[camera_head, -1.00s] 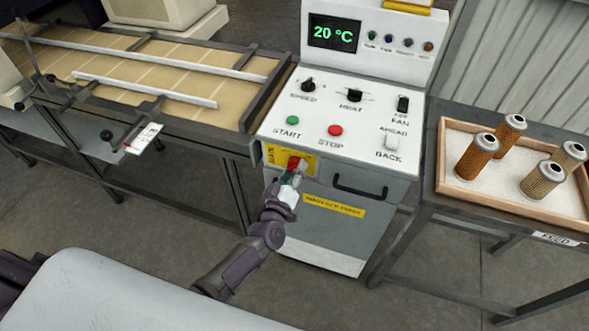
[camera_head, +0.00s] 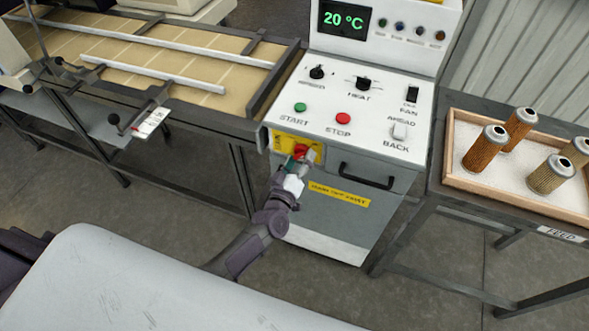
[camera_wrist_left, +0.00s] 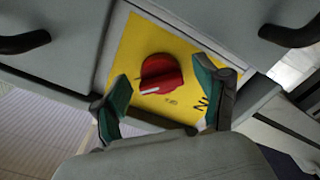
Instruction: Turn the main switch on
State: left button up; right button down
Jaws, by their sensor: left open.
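The main switch is a red rotary knob (camera_wrist_left: 160,74) on a yellow plate (camera_wrist_left: 134,48) in the left wrist view. A white pointer mark shows on the knob. In the head view the knob (camera_head: 301,151) sits on the cabinet front below the START button, partly covered by my gripper. My left gripper (camera_wrist_left: 170,95) is open, its two green-padded fingers on either side of the knob's near side. I cannot tell whether they touch it. It also shows in the head view (camera_head: 296,168), reaching up to the yellow plate (camera_head: 284,143). My right gripper is not in view.
The control panel (camera_head: 300,122) above has START and STOP buttons, dials and a 20 °C display (camera_head: 344,19). A black handle (camera_head: 367,176) is right of the switch. A tray (camera_head: 450,150) of filter cartridges stands at right; a belt table (camera_head: 190,95) stands at left.

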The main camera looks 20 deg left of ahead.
pick_arm(q)
jog(key=s, duration=1.1)
jog(key=shift+s+a, duration=0.2)
jog(key=shift+s, duration=0.1)
jog(key=s+f+m+g+h, duration=0.1)
jog(key=s+f+m+g, duration=0.4)
jog(key=f, duration=0.7)
jog(key=s+f+m+g, duration=0.1)
jog(key=s+f+g, duration=0.2)
jog(key=s+f, duration=0.6)
jog(key=s+a+f+m+g, duration=0.2)
jog(key=s+f, duration=0.6)
jog(key=s, duration=0.4)
jog(key=s+a+f+m+g+y, duration=0.1)
jog(key=s+a+f+m+g, duration=0.1)
jog(key=s+a+f+g, duration=0.2)
jog(key=s+f+g, duration=0.3)
jog(key=s+f, duration=0.2)
jog(key=s, duration=0.3)
jog(key=shift+s+a+f+m+y, duration=0.15)
jog(key=shift+s+m+y, duration=0.15)
jog(key=shift+m, duration=0.1)
